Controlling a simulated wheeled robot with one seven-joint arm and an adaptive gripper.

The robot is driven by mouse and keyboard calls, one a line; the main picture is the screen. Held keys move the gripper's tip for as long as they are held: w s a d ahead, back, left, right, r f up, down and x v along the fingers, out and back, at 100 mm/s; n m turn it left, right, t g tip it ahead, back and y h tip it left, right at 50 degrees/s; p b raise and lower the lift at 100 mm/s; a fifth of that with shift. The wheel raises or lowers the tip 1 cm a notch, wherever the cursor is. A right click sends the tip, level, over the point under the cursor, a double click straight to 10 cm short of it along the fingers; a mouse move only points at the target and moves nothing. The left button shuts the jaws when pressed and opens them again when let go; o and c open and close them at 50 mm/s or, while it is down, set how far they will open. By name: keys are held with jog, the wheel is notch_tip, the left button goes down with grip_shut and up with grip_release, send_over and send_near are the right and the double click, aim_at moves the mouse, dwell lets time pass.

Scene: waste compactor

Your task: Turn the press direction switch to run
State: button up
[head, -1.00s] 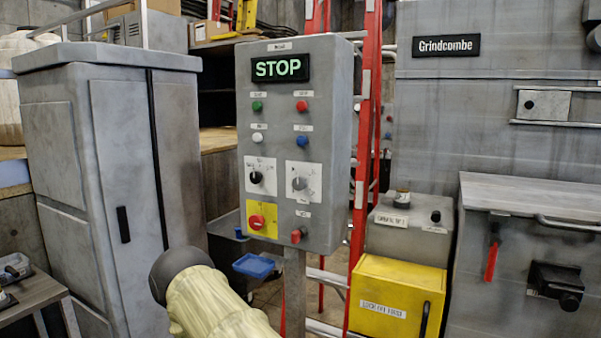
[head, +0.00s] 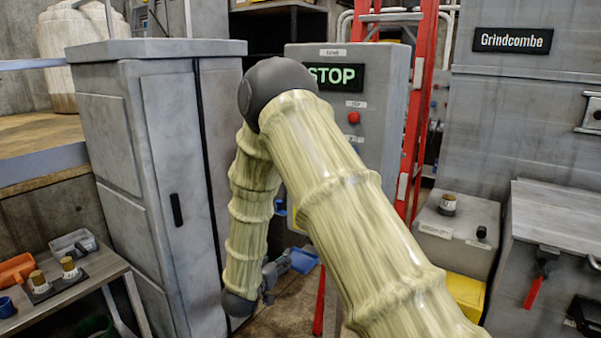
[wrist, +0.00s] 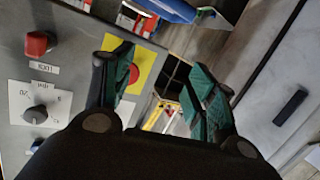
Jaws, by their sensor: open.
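The grey control panel (head: 300,58) stands behind my arm in the head view, its lit STOP sign partly covered and most of its controls hidden. In the wrist view the panel (wrist: 75,20) fills the left side, upside down. It shows a grey rotary knob (wrist: 36,114) on a white plate and a red knob (wrist: 38,43). A red button (wrist: 133,73) on yellow shows partly behind the left finger. The black rotary switch is hidden there. I cannot read which switch sets press direction. My gripper (wrist: 160,80) is open and empty, with its left finger in front of the panel.
A tall grey cabinet (head: 140,130) stands close left of my arm. A red ladder (head: 420,100) is behind the panel. A side table (head: 95,275) with small items is at lower left. The grey Grindcombe machine (head: 520,120) is at right.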

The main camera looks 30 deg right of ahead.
jog(key=w+d+r+m+g+h+p, duration=0.1)
jog(key=d+r+m+g+h+p, duration=0.15)
jog(key=r, duration=0.75)
jog(key=w+d+r+m+g+h+p, duration=0.1)
jog(key=r+m+h, duration=0.15)
jog(key=r, duration=0.75)
jog(key=p+x, duration=0.5)
jog(key=x, duration=0.5)
jog(key=shift+w+d, duration=0.2)
jog(key=shift+d, duration=0.1)
jog(key=shift+f, duration=0.15)
jog(key=shift+c, duration=0.5)
jog(key=shift+a, duration=0.1)
jog(key=c, duration=0.9)
